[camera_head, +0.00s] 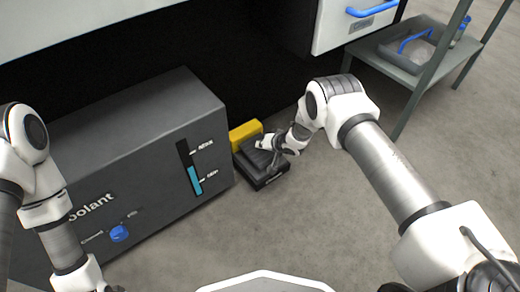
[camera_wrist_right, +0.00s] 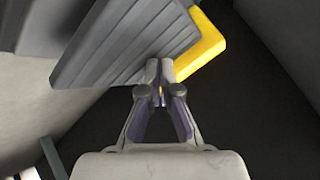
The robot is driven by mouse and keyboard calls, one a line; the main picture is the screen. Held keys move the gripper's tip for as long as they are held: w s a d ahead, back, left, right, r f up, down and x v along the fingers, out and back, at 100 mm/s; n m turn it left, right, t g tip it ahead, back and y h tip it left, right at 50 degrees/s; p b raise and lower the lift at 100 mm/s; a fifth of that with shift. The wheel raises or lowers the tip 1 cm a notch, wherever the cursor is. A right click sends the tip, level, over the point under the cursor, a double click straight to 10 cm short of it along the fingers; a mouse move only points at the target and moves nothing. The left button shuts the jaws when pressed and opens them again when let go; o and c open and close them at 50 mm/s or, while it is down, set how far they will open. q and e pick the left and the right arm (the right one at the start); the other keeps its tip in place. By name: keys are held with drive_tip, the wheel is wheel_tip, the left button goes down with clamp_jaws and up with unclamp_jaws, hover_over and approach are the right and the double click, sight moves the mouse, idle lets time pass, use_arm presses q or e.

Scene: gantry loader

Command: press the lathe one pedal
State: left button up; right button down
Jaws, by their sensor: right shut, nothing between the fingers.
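The pedal (camera_head: 262,170) is a dark, ridged foot pedal with a yellow part (camera_head: 245,133) behind it, on the floor at the right end of the coolant tank. In the right wrist view the ridged pedal (camera_wrist_right: 125,45) fills the upper middle, with the yellow part (camera_wrist_right: 208,45) to its right. My right gripper (camera_head: 262,145) is shut and empty over the pedal; its fingertips (camera_wrist_right: 159,68) overlap the pedal's edge in the wrist view. I cannot tell whether they touch it. My left arm comes down at the left edge; its gripper is mostly cut off at the bottom.
The grey coolant tank (camera_head: 140,125) with a blue knob (camera_head: 119,233) and level gauge stands left of the pedal. A white drawer front with a blue handle (camera_head: 372,9) is above right. A shelf (camera_head: 395,68) holds a tray at the far right. The floor in front of the pedal is clear.

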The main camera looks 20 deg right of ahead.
sight(261, 150)
drive_tip(key=shift+f+b, duration=0.65)
drive_tip(key=shift+f, duration=0.1)
idle(0.4)
drive_tip(key=shift+r+p, duration=0.85)
drive_tip(key=shift+r, duration=0.3)
wheel_tip(261, 150, up, 5)
drive_tip(key=p, duration=0.3)
drive_tip(key=shift+r+p, duration=0.1)
drive_tip(key=shift+p, duration=0.3)
idle(0.3)
